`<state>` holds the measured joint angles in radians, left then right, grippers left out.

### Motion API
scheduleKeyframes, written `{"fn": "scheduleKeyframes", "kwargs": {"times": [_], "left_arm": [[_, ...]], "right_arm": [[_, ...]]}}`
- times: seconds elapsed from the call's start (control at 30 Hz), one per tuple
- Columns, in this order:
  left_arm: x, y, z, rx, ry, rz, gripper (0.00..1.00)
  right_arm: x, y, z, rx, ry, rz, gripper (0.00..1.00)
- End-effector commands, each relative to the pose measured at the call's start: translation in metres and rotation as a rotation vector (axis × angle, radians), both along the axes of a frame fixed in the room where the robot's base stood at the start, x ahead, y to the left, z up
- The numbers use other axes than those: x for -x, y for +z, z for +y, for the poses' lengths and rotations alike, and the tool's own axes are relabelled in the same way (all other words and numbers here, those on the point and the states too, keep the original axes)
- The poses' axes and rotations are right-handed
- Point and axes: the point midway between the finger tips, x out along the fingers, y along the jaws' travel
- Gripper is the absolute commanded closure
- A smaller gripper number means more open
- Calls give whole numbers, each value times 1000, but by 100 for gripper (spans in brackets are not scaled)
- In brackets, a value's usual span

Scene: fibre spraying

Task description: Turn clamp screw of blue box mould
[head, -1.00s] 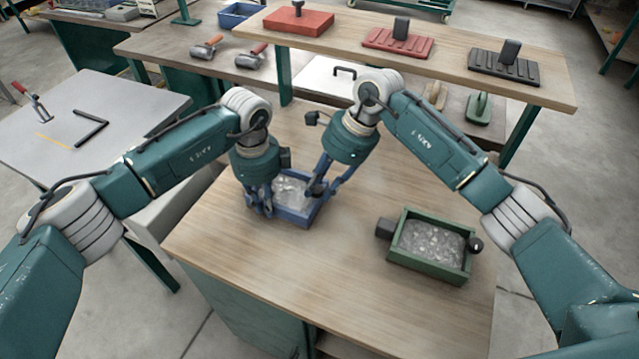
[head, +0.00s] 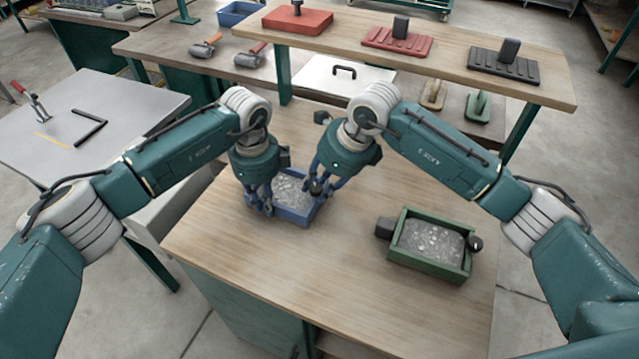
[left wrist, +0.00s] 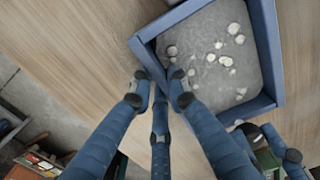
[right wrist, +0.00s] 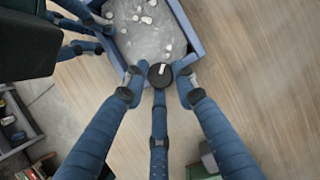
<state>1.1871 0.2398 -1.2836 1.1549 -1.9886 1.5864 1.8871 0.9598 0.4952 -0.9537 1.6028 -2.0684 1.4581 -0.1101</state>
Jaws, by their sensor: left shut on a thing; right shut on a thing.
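The blue box mould (head: 293,215) stands on the wooden table, filled with grey, lumpy material. My left gripper (head: 262,208) is shut on the mould's left wall; in the left wrist view its fingertips (left wrist: 160,84) meet the blue wall (left wrist: 149,62). My right gripper (head: 320,190) is at the mould's right side. In the right wrist view its fingers (right wrist: 158,82) are shut around the black round clamp screw knob (right wrist: 160,75), which has a white mark on top. The screw's shaft is hidden.
A green box mould (head: 430,262) with grey fill and a dark knob (head: 475,244) stands to the right. A raised shelf behind carries a red block (head: 298,20) and ribbed plates. The front of the table is clear.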

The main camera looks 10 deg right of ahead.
Motion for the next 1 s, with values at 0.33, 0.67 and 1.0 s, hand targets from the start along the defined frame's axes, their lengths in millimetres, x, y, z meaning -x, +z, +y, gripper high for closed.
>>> {"fn": "scheduleKeyframes", "kwargs": {"times": [0.33, 0.67, 1.0], "left_arm": [[3, -1, -5, 7, -11, 6, 100], [4, -1, -5, 6, -12, 7, 100], [4, -1, -5, 5, -12, 9, 100]], "right_arm": [[-1, 7, 8, -15, -320, -16, 99], [-1, 7, 9, -17, -579, -14, 99], [-2, 7, 9, -16, -719, -14, 99]]}}
